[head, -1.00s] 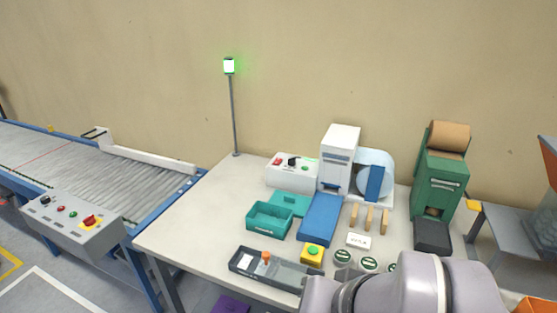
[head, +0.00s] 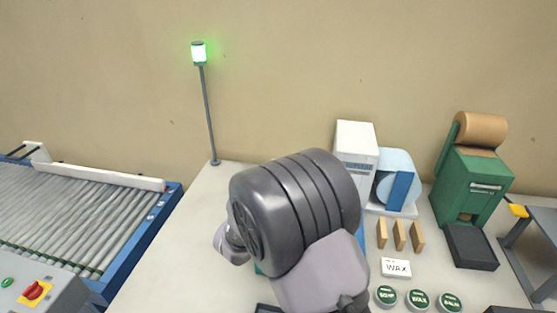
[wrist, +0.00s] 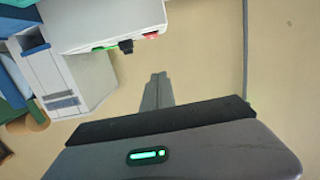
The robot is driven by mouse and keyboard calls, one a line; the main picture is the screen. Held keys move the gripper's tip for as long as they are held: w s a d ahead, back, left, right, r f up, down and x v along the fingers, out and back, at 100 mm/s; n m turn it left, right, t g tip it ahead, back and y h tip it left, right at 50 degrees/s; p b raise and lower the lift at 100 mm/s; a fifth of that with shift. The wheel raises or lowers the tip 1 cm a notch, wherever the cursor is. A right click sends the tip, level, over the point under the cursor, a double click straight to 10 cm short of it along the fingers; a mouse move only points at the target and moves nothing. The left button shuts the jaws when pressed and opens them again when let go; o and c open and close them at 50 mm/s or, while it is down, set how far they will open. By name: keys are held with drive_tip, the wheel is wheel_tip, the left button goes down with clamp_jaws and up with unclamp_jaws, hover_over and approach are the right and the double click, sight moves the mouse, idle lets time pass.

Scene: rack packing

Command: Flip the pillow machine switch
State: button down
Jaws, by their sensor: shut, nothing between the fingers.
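The white machine (head: 355,145) with a pale blue film roll (head: 396,180) stands at the back of the table. It also seems to show in the wrist view (wrist: 92,80). In the wrist view a white control box (wrist: 100,18) at the top carries a black switch knob (wrist: 126,46), a red button (wrist: 151,36) and a green part (wrist: 104,48). My gripper (wrist: 158,78) is shut and empty, its fingertips apart from the box and below the knob in the picture. In the head view my arm hides the control box and the gripper.
A signal pole (head: 208,110) with a lit green lamp stands left of my arm. A green paper dispenser (head: 470,180) stands at the right. Wooden blocks (head: 399,235), a WAX card (head: 396,268) and round tins (head: 418,299) lie in front. A roller conveyor (head: 80,215) is at the left.

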drive_tip(key=b+x, duration=0.2)
drive_tip(key=x, duration=0.8)
drive_tip(key=shift+d+f, duration=0.2)
wheel_tip(320, 180, down, 3)
drive_tip(key=shift+r+b, duration=0.2)
drive_tip(key=shift+b, duration=0.55)
drive_tip(key=shift+w+f, duration=0.1)
drive_tip(key=shift+f, duration=0.25)
drive_tip(key=shift+r, duration=0.1)
